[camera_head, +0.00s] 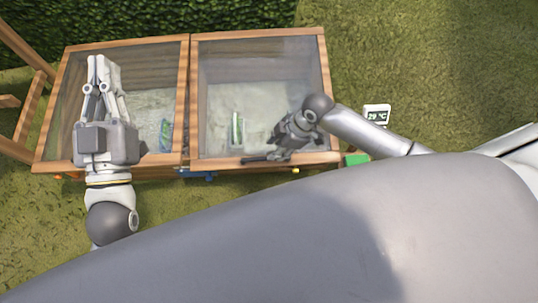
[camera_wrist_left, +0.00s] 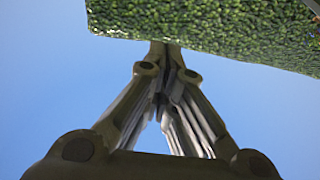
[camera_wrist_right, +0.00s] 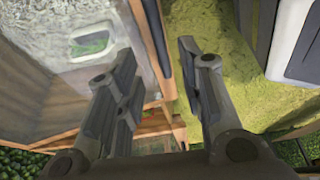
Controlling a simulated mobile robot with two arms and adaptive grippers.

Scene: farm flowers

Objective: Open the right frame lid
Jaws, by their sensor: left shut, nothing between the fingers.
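The right frame is a wooden box with a glass lid (camera_head: 322,75). The lid looks closed over it, with grey reflections on the pane. My right gripper (camera_head: 262,156) is over the front part of this lid, fingers pointing toward its front edge. In the right wrist view the right gripper (camera_wrist_right: 158,62) has its fingers apart, with a wooden edge (camera_wrist_right: 154,30) showing in the gap; I cannot tell whether they touch it. My left gripper (camera_head: 101,60) is shut and empty above the left frame (camera_head: 120,43), and its closed fingers show in the left wrist view (camera_wrist_left: 165,52).
A small white display (camera_head: 377,114) reading 29 °C stands on the grass right of the frames. A green block (camera_head: 357,159) is at the right frame's front corner. A yellow knob (camera_head: 295,170) and a blue part (camera_head: 197,175) sit along the front. A hedge (camera_head: 150,15) borders the back.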

